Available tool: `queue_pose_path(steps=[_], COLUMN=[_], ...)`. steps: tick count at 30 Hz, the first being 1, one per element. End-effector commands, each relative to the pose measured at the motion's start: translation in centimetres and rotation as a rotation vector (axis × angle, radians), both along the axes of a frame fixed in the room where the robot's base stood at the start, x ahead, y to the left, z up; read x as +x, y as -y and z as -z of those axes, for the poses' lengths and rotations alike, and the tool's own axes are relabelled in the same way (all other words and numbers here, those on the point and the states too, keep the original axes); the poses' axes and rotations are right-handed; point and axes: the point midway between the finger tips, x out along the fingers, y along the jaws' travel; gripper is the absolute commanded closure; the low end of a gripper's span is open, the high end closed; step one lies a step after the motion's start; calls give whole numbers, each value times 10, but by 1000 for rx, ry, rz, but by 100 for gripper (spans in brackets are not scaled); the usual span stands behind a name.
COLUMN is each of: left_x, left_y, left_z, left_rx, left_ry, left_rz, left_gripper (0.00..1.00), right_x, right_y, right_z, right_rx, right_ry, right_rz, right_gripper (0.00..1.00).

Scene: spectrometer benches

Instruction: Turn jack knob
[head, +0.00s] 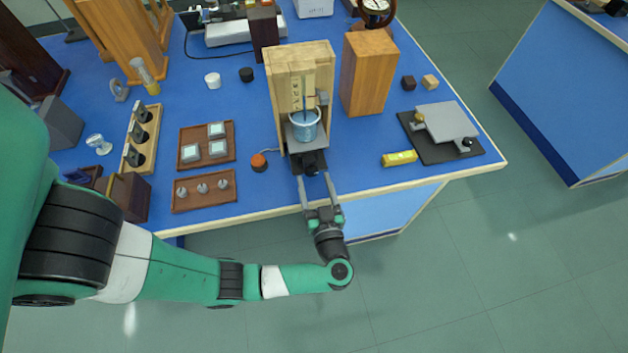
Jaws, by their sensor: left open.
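A small lab jack with a grey top plate (309,156) stands inside the open wooden box (274,80) near the table's front edge. A dark knob (310,168) sticks out at its front, partly hard to make out. A beaker with blue liquid (304,129) stands on the jack, with a thin blue rod above it. My left gripper (314,180) is open, its two fingers pointing at the jack from the front, one to each side of the knob. I cannot tell whether they touch it. My right gripper is not in view.
An orange button (259,162) sits left of the jack. Brown trays (206,164) with grey pieces lie further left. A wooden block (367,80), a yellow cylinder (399,158) and a black mat with a grey plate (446,121) are on the right.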

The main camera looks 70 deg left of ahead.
Motion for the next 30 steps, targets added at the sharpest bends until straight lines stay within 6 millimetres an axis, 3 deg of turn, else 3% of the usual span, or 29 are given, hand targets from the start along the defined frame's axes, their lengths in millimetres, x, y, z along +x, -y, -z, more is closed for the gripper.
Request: queue_pose_path(steps=[3,11,23,30], left_x=[0,1,1,1], left_y=[-9,-10,-10,-10], left_z=[0,0,0,-1], left_rx=[1,1,1,0], left_ry=[0,0,1,8], left_rz=[-1,0,0,0], left_gripper=[26,28,100,100], right_x=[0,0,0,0], right_y=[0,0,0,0], right_z=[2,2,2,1], right_rx=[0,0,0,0], right_ry=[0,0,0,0], right_rz=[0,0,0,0], right_gripper=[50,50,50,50])
